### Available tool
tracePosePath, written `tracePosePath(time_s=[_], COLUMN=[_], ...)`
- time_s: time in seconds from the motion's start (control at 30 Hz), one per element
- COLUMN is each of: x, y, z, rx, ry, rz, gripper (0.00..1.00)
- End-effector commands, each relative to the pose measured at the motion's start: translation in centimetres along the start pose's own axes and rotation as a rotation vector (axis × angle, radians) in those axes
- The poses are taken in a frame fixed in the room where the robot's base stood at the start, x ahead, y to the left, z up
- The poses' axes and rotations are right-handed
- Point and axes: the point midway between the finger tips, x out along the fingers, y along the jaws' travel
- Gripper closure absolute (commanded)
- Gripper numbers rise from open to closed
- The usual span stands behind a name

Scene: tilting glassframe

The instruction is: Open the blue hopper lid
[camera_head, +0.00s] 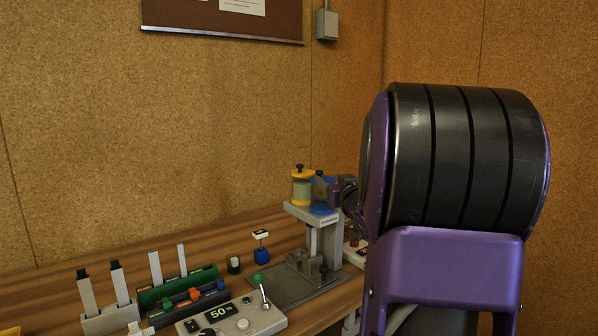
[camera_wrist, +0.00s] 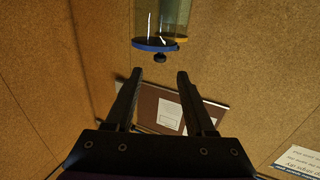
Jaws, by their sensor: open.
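The blue hopper lid (camera_wrist: 152,45) shows near the top of the wrist view, which looks upside down. It sits across the end of a clear hopper (camera_wrist: 165,18) and has a small dark knob (camera_wrist: 160,58). My gripper (camera_wrist: 158,74) is open and empty. The knob lies just beyond the fingertips, roughly midway between them, with no contact visible.
Cork walls stand behind, with a notice board (camera_head: 222,18).

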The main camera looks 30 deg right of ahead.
Motion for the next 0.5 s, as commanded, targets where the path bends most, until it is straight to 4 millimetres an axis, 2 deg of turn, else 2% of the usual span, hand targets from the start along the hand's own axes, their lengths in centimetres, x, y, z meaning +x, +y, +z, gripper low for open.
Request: tracePosePath(time_s=[0.03, 0.3, 0.5], x=[1.3, 7.1, 10.2], y=[0.0, 0.0, 0.0], z=[0.2, 0.1, 0.0], rx=[0.001, 0.003, 0.001], ry=[-0.001, 0.000, 0.001], rz=[-0.002, -0.001, -0.001], gripper=[0.46, 0.46, 0.46])
